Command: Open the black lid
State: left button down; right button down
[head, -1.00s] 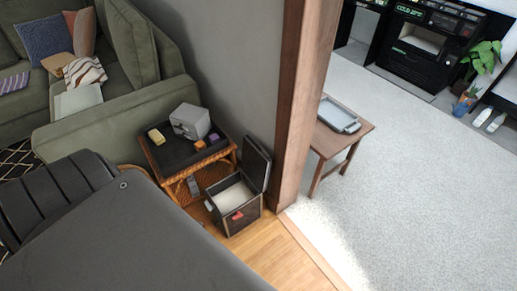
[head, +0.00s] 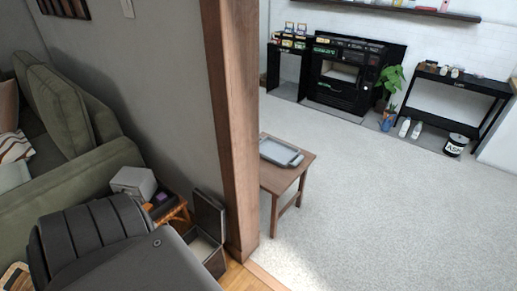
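The black lid (head: 209,214) stands raised, nearly upright, at the back of a dark box (head: 214,264). The box sits on the wooden floor close to the left side of the wooden post. Its pale inside shows through the open top. The near left part of the box is hidden in the head view. Neither of my grippers is in view.
A wooden post (head: 232,130) stands right beside the box. A small side table (head: 182,212) with a grey appliance (head: 133,182) is left of it, by a green sofa (head: 70,110). A wooden table (head: 300,172) holds a tray (head: 281,152). Pale carpet (head: 390,210) lies open at right.

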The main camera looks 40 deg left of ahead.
aim_at(209, 213)
jog(key=z, duration=1.15)
jog(key=k, duration=1)
jog(key=u, duration=1.3)
